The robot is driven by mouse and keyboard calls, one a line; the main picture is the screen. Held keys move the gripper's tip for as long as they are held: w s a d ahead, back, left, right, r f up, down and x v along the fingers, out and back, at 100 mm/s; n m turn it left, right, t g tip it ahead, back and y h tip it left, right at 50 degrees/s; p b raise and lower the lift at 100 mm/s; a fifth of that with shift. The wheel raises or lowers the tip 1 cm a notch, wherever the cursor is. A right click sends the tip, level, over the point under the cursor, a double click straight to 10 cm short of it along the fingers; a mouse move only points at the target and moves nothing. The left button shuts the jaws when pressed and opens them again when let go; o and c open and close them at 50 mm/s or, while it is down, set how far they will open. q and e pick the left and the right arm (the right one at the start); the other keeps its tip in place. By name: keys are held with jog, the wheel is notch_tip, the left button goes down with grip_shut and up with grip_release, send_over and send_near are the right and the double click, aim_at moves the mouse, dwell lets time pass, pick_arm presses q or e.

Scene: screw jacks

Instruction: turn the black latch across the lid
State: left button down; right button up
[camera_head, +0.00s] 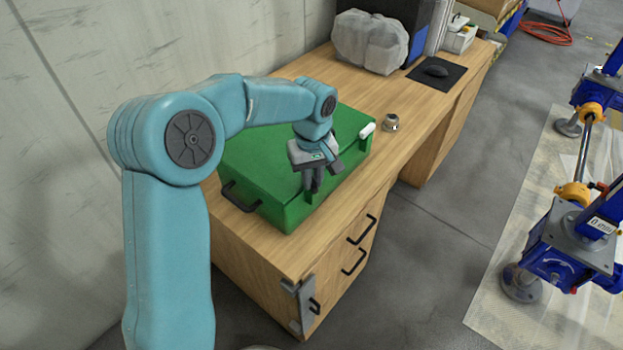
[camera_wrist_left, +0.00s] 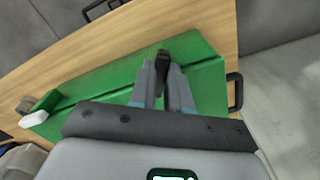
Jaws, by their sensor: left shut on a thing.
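A green box (camera_head: 245,155) with a closed lid lies on the wooden desk. Its green surface also fills the middle of the wrist view (camera_wrist_left: 110,88). My left gripper (camera_head: 313,186) reaches down over the front edge of the box. In the wrist view the fingers of my left gripper (camera_wrist_left: 162,72) are shut on the black latch (camera_wrist_left: 162,56), whose dark end shows between and beyond the tips. In the head view the gripper hides most of the latch, so its exact angle is unclear. My right gripper is in neither view.
A green piece with a white end (camera_head: 367,129) stands at the box's right corner. A small metal cup (camera_head: 391,123) is beside it. A black handle (camera_head: 240,196) is on the box's left end. A grey wrapped bundle (camera_head: 370,41) and a mouse pad (camera_head: 437,74) are farther back.

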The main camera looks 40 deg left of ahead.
aim_at(313, 181)
pick_arm(q)
jog(key=n+b, duration=0.1)
jog(key=n, duration=0.5)
jog(key=shift+w, duration=0.2)
jog(key=shift+n, duration=0.3)
jog(key=c, duration=1.1)
grip_release()
notch_tip(313, 181, up, 16)
jog(key=shift+r+p, duration=0.2)
jog(key=shift+p, duration=0.75)
jog(key=shift+r, duration=0.1)
